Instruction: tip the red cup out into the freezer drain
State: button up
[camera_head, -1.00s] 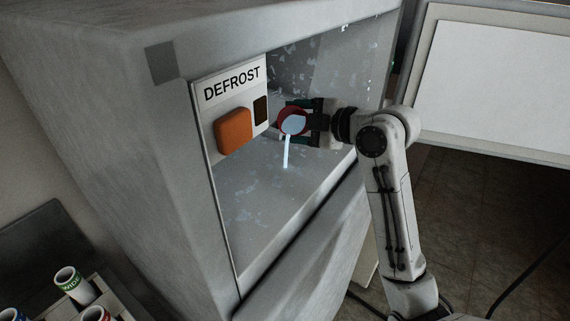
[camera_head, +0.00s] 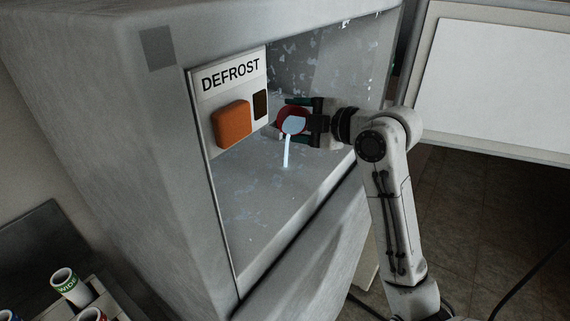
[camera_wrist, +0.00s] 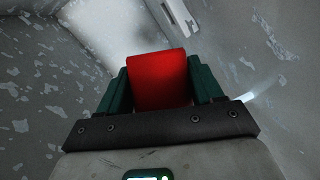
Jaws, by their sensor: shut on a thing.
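The red cup (camera_head: 290,119) is inside the freezer, tilted with its mouth toward the body camera. Pale liquid (camera_head: 286,152) fills its mouth and falls in a thin stream to the freezer floor. My gripper (camera_head: 298,118) is shut on the cup. In the wrist view the cup (camera_wrist: 158,80) sits between the two green fingers of my gripper (camera_wrist: 160,88). The freezer floor (camera_head: 262,200) shows beneath the stream. I cannot make out a drain opening.
A DEFROST panel (camera_head: 230,100) with an orange button (camera_head: 232,122) stands left of the cup. Frost patches mark the freezer walls. A rack at the lower left holds several labelled containers (camera_head: 68,284). A white board (camera_head: 487,80) stands at right.

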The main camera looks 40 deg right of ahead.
jog(key=shift+f+n+t+h+b, duration=0.3)
jog(key=shift+f+n+t+b, duration=0.15)
jog(key=shift+b, duration=0.6)
jog(key=shift+s+a+r+n+t+b, duration=0.2)
jog(key=shift+a+n+b, duration=0.2)
jog(key=shift+b, duration=0.4)
jog(key=shift+s+a+r+n+t+b, duration=0.1)
jog(key=shift+s+a+r+n+b, duration=0.2)
jog(key=shift+b, duration=0.5)
jog(key=shift+a+f+n+t+b, duration=0.25)
jog(key=shift+f+n+b, duration=0.4)
jog(key=shift+b, duration=1.7)
